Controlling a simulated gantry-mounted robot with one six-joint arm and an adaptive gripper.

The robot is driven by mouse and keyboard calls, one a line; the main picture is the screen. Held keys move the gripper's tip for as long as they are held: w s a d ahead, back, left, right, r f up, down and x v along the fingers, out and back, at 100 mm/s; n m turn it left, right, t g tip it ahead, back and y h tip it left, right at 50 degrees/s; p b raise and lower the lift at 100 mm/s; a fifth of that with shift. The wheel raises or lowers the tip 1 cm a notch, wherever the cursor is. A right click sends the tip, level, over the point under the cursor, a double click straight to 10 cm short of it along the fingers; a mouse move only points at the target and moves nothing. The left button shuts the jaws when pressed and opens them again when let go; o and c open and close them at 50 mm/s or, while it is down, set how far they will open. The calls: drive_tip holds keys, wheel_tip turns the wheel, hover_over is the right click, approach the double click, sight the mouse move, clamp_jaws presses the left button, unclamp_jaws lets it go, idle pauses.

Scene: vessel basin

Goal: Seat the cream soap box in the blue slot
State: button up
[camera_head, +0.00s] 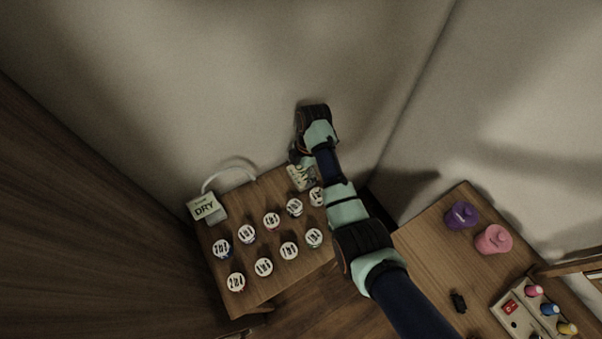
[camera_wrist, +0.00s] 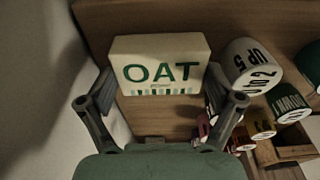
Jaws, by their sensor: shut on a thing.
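The cream soap box (camera_wrist: 158,48), with green "OAT" lettering and a striped band, fills the space between the two fingers of my gripper (camera_wrist: 160,82) in the wrist view. The fingers are shut on its left and right sides. Brown wood lies behind the box; I cannot tell whether the box touches it. In the head view, my gripper is mostly hidden by my arm at the back edge of the left table. A small pale patterned item (camera_head: 301,177) shows beside my arm there. I cannot make out a blue slot in either view.
Several white-topped round containers (camera_head: 271,221) stand in rows on the left table (camera_head: 262,305). A white "DRY" box (camera_head: 205,207) stands at its left corner. The right table holds purple (camera_head: 460,216) and pink (camera_head: 493,240) containers and a panel with coloured knobs (camera_head: 541,312).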

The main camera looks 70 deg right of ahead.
sight(301, 173)
wheel_tip(301, 173, up, 20)
drive_tip(key=p, duration=1.3)
